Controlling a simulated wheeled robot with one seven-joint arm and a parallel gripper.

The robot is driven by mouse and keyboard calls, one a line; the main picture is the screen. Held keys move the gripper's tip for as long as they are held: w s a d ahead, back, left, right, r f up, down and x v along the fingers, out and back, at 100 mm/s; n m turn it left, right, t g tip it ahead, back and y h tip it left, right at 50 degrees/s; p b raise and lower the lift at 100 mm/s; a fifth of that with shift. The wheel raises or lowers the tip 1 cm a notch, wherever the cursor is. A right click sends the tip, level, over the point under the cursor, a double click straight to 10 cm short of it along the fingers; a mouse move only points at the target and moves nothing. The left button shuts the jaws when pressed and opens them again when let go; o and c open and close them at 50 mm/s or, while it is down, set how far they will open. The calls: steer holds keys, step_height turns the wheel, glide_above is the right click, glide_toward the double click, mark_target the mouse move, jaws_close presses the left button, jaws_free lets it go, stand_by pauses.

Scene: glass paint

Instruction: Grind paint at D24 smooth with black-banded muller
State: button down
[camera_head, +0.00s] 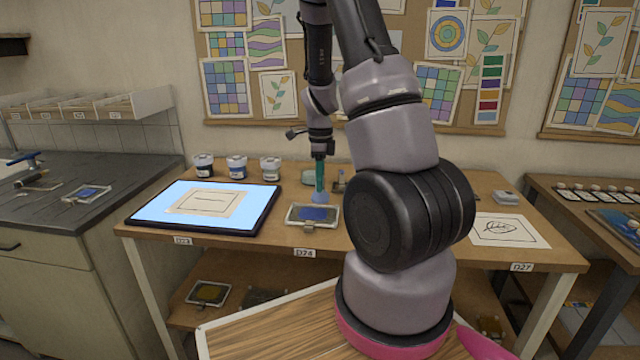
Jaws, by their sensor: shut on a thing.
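My gripper (319,156) points straight down and is shut on the upper end of a muller with a teal handle (319,177). The muller is upright. Its pale bluish foot shows at the back of a framed grinding slab (292,215); I cannot tell whether it touches the slab. No black band can be made out at this size. A patch of blue paint (318,213) lies on the slab. The slab lies near the table's front edge, above the D24 label (304,253).
A lit light pad (262,222) with a sheet lies left of the slab. Several paint jars (236,167) stand behind it. A small item (340,182) stands just right of the muller. My arm hides the table's middle right. A leaf drawing (511,231) lies above D27.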

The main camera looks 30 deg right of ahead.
mark_target(319, 196)
steer(key=shift+w+a+f, duration=0.1)
steer(key=shift+f, duration=1.9)
steer(key=shift+f, duration=0.5)
stand_by(0.3)
